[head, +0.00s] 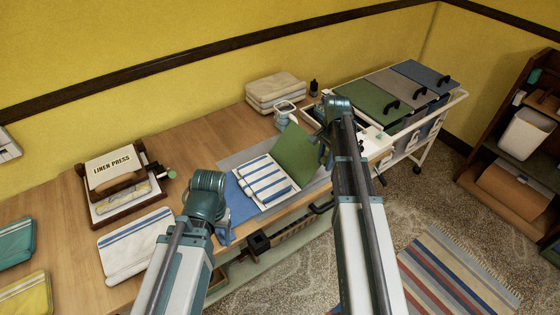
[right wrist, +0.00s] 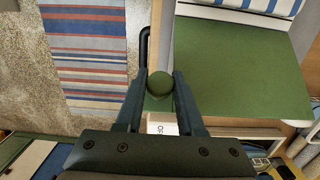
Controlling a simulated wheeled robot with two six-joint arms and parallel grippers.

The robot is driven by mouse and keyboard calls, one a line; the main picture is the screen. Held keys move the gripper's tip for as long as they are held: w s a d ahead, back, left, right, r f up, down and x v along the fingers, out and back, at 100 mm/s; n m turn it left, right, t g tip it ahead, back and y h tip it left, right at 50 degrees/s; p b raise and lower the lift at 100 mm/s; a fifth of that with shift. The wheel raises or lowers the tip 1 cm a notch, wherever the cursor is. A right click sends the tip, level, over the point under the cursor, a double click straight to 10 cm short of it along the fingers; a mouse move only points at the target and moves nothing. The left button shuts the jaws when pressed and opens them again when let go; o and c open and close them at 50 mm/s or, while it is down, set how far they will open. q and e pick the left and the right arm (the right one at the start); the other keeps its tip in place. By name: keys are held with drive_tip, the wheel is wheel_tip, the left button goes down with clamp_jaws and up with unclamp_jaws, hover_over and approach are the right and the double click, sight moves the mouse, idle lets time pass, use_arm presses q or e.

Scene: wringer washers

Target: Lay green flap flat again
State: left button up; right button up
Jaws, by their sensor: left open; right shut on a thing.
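A folding board lies on the worktable with a white towel with blue stripes (head: 266,181) on its middle panel. Its green flap (head: 294,153) stands tilted up at the right of the towel; the right wrist view shows its broad face (right wrist: 240,75). My right gripper (head: 326,155) is shut on the round green knob (right wrist: 159,83) at the flap's edge. The board's blue flap (head: 240,199) lies at the left of the towel. My left gripper (head: 224,234) is open by the blue flap's front edge, with its fingertips partly hidden by the arm.
A linen press (head: 122,178) and folded cloths stand at the left on the worktable (head: 190,150). Stacked towels (head: 275,90) and a small jar sit behind the board. A lidded cart (head: 440,118) stands at the right. A striped rug (head: 450,275) lies on the floor.

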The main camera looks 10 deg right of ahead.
drive_tip(key=d+f+y+b, duration=0.1)
drive_tip(key=w+d+f+y+b, duration=0.1)
drive_tip(key=b, duration=0.1)
drive_tip(key=d+f+g+y+b, duration=0.1)
drive_tip(key=d, duration=0.1)
drive_tip(key=shift+w+d+f, duration=0.1)
drive_tip(key=shift+w+f, duration=0.15)
drive_tip(key=shift+f, duration=0.1)
idle(0.3)
